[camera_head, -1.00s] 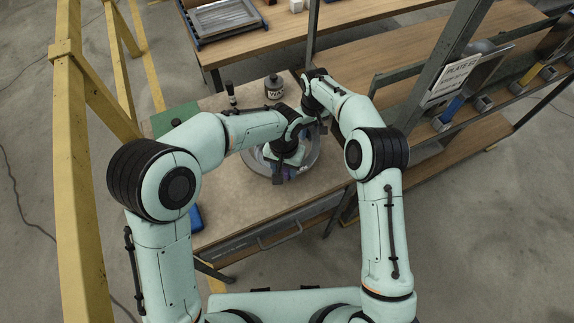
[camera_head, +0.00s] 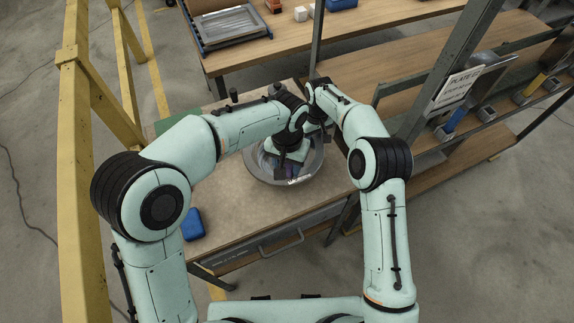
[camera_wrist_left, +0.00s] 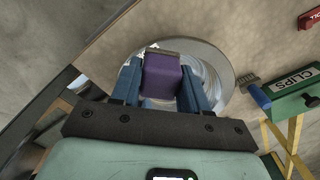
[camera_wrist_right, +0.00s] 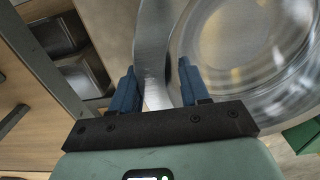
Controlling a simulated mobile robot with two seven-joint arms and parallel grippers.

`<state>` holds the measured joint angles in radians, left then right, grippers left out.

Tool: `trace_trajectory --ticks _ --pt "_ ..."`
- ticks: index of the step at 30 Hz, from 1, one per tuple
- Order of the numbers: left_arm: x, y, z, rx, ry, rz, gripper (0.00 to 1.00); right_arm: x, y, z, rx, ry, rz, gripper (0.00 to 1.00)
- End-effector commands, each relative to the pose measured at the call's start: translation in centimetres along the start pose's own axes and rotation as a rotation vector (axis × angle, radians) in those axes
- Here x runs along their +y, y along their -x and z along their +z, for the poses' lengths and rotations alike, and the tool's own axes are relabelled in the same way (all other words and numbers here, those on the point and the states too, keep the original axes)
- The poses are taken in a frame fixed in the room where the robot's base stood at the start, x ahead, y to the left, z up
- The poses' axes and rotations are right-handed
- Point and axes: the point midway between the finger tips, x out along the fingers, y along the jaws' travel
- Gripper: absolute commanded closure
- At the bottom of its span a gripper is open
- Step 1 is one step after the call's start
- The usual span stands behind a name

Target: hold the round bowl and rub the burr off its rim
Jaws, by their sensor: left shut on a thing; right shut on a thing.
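The round bowl (camera_head: 316,165) is shiny metal and sits over the worktable under both of my arms. My right gripper (camera_wrist_right: 157,85) is shut on the bowl's wall, which passes between its blue fingers in the right wrist view. My left gripper (camera_head: 284,170) is over the near side of the bowl. It is shut on a purple block (camera_wrist_left: 161,76), held between blue fingers with the bowl (camera_wrist_left: 222,75) behind. The block is at or near the rim; I cannot tell if it touches. The burr cannot be made out.
The worktable (camera_head: 235,205) has bare room at its front left. A green CLIPS box (camera_wrist_left: 294,95) and a brush (camera_wrist_left: 257,94) lie near the bowl. A grey post (camera_head: 317,45) and a shelf with a sign (camera_head: 458,84) stand right.

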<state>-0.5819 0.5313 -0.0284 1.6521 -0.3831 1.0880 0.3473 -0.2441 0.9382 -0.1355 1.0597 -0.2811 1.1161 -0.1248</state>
Motion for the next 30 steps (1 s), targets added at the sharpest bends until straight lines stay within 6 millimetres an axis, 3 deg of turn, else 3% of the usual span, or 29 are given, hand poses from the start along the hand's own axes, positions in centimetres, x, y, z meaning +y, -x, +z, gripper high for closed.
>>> trace_trajectory --ticks 7,17,30 --pt "0.0 0.3 -0.1 0.002 0.0 0.0 0.8 0.3 -0.2 0.1 -0.004 -0.001 0.006 0.81" --pt "0.0 2.9 0.0 0.002 0.0 0.0 0.8 0.3 -0.2 0.1 -0.004 -0.002 0.006 0.81" --pt "0.0 3.0 0.0 0.0 0.0 0.0 0.8 0.3 -0.2 0.1 -0.004 -0.001 0.006 0.81"
